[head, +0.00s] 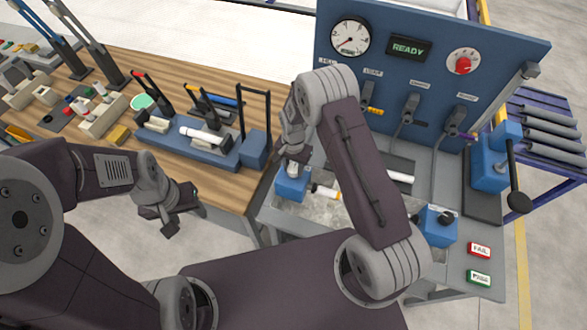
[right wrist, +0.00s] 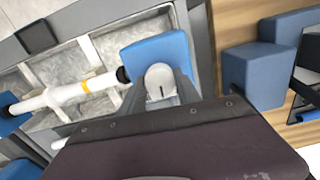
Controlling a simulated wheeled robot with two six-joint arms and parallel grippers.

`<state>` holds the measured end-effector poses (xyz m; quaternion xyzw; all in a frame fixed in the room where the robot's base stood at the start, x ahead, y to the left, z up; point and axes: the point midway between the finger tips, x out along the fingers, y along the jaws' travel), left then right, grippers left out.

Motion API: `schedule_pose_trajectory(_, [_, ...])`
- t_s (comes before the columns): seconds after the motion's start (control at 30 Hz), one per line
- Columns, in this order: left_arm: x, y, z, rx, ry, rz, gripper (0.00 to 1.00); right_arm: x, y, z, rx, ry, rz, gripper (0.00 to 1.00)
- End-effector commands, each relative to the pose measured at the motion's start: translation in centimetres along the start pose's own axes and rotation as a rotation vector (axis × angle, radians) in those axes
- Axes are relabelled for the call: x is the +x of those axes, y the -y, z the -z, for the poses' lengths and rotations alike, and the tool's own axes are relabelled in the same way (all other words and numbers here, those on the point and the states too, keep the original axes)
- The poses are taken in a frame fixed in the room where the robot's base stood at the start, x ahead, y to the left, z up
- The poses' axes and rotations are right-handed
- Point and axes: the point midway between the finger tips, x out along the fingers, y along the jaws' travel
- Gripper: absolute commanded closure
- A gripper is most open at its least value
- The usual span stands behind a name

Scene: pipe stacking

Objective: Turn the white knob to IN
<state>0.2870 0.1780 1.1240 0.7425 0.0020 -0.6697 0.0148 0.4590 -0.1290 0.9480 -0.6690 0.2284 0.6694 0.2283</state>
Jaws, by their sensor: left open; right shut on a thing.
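The white knob (right wrist: 160,80) is in the right wrist view, with a dark line on its face. It sits on a blue block (right wrist: 150,55) at the end of a grey-framed tray. My right gripper (right wrist: 162,92) is shut on the knob, with grey fingers beside it. In the head view the knob (head: 292,169) shows just below my right gripper (head: 293,160), on the blue block (head: 291,185). I cannot read an IN mark in either view. My left gripper (head: 168,212) is open and empty, over the floor in front of the wooden bench, away from the knob.
A white pipe (right wrist: 65,94) with a yellow band lies in the tray beside the knob's block. A blue fixture (head: 203,143) stands on the wooden bench (head: 230,192) to the left. A blue panel (head: 430,70) with a gauge and a READY display rises behind.

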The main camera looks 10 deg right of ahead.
Motion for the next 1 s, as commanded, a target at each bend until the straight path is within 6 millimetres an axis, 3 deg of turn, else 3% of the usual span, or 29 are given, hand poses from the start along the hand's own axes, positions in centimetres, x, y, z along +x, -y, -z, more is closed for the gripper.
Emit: schedule_pose_trajectory(1.0, [2.6,0.1,-0.3,0.000,0.000,0.000,0.47,0.0,0.0,0.0,0.948,0.000,0.001,1.00])
